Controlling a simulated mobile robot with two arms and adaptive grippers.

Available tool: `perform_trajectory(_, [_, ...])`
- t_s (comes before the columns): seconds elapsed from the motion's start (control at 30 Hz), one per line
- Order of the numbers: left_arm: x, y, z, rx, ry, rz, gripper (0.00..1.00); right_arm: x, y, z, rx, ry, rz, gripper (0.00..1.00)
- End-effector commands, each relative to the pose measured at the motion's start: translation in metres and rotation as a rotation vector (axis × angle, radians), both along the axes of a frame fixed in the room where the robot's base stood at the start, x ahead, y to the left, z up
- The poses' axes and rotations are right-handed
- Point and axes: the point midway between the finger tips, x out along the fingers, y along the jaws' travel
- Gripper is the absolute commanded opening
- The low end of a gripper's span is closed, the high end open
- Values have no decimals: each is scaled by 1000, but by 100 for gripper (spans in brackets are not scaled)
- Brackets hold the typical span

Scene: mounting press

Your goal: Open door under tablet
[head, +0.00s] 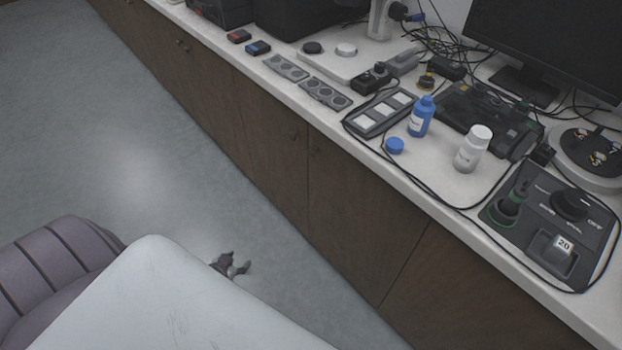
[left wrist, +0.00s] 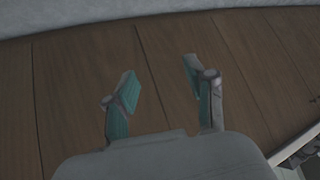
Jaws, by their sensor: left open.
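Brown wooden cabinet doors (head: 355,215) run under the white counter, and all that show look shut. I cannot tell for certain which object is the tablet; a flat panel with three white squares (head: 382,113) lies on the counter above these doors. My left gripper (head: 236,265) is low over the floor, apart from the doors. In the left wrist view its teal-padded fingers (left wrist: 160,76) are spread and empty, with wood panels (left wrist: 75,75) beyond.
The counter edge (head: 455,215) overhangs the doors, with a black cable hanging along it. A blue bottle (head: 421,117), a white bottle (head: 473,150) and a black device (head: 555,225) stand on top. The grey floor (head: 110,130) is clear.

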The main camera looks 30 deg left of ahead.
Motion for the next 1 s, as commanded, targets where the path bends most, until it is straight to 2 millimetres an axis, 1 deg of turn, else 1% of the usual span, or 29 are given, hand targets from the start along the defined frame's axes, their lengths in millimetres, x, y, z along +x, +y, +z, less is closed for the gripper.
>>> perform_trajectory(0.03, [30, 18, -3, 4, -92, -6, 55, 14, 2, -14, 2, -20, -3, 72])
perform_trajectory(0.07, [45, 26, 7, 1, -142, -11, 55, 21, 3, -11, 3, -26, -4, 72])
perform_trajectory(0.1, [65, 34, 21, -8, -210, -19, 55, 30, 4, -6, 4, -36, -6, 72])
perform_trajectory(0.17, [92, 42, 44, -19, -307, -43, 55, 40, 6, 2, 6, -48, -8, 72])
perform_trajectory(0.2, [108, 46, 60, -32, -369, -63, 55, 45, 6, 8, 7, -57, -10, 72])
perform_trajectory(0.27, [130, 45, 84, -52, -458, -102, 55, 51, 7, 18, 8, -70, -12, 72])
perform_trajectory(0.3, [142, 43, 101, -67, -513, -132, 55, 53, 7, 26, 8, -80, -14, 72])
perform_trajectory(0.37, [158, 36, 125, -93, -588, -185, 55, 54, 6, 37, 9, -91, -16, 72])
perform_trajectory(0.4, [165, 29, 141, -110, -631, -222, 55, 54, 6, 46, 8, -100, -17, 72])
perform_trajectory(0.5, [177, 9, 174, -154, -713, -309, 55, 49, 5, 64, 9, -115, -19, 72])
perform_trajectory(0.53, [179, 3, 182, -165, -731, -332, 55, 47, 4, 69, 10, -119, -20, 72])
perform_trajectory(0.6, [181, -9, 197, -187, -761, -378, 55, 43, 3, 80, 9, -126, -21, 72])
perform_trajectory(0.7, [182, -20, 212, -209, -784, -418, 55, 39, 3, 90, 9, -131, -21, 72])
perform_trajectory(0.87, [188, -26, 220, -218, -793, -433, 55, 37, 2, 95, 9, -131, -22, 72])
perform_trajectory(1.0, [203, -31, 220, -218, -795, -432, 55, 37, 2, 90, 9, -131, -22, 72])
